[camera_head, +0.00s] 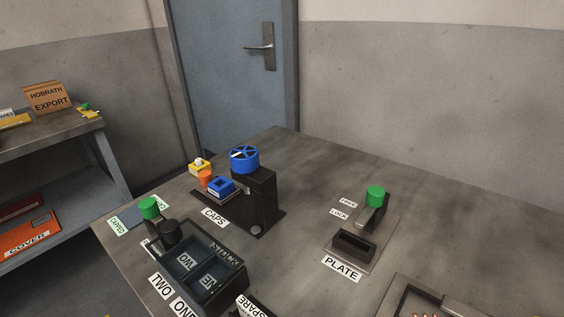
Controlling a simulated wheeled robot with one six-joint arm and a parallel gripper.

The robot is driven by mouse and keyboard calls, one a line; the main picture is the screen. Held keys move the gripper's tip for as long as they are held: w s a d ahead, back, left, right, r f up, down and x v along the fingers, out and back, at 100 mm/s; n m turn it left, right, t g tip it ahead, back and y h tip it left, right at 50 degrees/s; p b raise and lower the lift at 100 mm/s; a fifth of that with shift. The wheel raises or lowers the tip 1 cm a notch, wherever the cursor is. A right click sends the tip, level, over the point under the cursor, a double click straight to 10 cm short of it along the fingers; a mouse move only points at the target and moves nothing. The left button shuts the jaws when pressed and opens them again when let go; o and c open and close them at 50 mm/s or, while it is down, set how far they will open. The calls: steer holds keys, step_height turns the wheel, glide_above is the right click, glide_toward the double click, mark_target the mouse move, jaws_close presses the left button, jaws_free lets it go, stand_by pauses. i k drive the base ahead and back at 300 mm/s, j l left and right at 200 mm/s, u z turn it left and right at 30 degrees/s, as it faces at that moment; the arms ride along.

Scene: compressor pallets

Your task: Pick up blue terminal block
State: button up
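A small blue block (221,186) with a paler marking on top sits on a dark strip by the CAPS label, left of a black press-like stand. It is the only small blue block I see. It is too small to tell whether it is a terminal block or a cap. An orange piece (206,177) and a yellow piece with a white top (199,166) stand in line behind it. Two tiny yellow slivers at the bottom edge, far apart, may be tips of my gripper. Its opening cannot be judged. Nothing held is visible.
The black stand (262,203) carries a blue handwheel (244,159). A dark compartment tray (239,270) and a green-knobbed lever (149,208) are in front. A PLATE fixture (369,242) with a green knob stands right. The back of the table is clear. A shelf (68,138) stands left.

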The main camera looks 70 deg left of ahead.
mark_target(220, 188)
steer(key=u, duration=2)
